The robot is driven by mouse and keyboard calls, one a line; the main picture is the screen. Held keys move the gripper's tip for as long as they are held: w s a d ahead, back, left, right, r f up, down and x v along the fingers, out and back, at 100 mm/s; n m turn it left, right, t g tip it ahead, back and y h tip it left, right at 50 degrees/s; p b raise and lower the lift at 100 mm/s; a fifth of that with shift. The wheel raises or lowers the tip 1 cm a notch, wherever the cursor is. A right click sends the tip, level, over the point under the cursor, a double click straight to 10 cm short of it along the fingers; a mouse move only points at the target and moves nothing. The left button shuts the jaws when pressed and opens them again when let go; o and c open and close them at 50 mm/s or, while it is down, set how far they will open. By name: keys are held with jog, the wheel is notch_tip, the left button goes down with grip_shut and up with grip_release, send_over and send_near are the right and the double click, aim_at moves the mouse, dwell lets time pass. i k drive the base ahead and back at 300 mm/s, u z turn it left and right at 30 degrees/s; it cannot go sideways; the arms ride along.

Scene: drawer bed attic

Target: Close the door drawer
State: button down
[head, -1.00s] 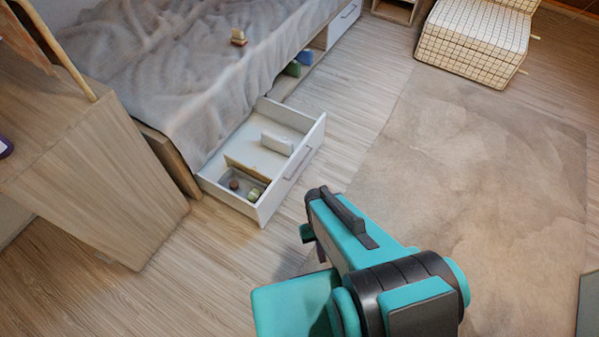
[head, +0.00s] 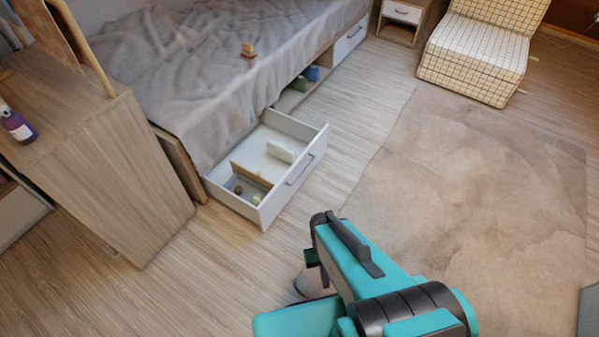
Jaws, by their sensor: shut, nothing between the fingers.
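The white drawer (head: 231,197) under the bed is pulled well out over the floor. Its front panel (head: 295,180) has a grey bar handle (head: 300,169) and faces right. Inside are a white block-like item (head: 281,151), a tan divider (head: 250,174) and a few small round items near the front-left corner. My teal and black arm stands in front of the drawer, at lower centre, apart from it. My gripper (head: 312,284) seems to be the greyish part low behind the arm, mostly hidden, with its fingers not clear. It is shut and empty, away from the handle.
The bed (head: 205,65) with a grey cover is behind the drawer. A wooden desk (head: 90,165) stands at left with a purple bottle (head: 18,125). A rug (head: 480,190) covers the right floor, with a checked chair (head: 478,55) beyond. Bare floor (head: 200,270) lies around the drawer.

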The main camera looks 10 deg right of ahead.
aim_at(249, 150)
jog(key=u, duration=0.9)
jog(key=i, duration=0.35)
jog(key=u, duration=0.15)
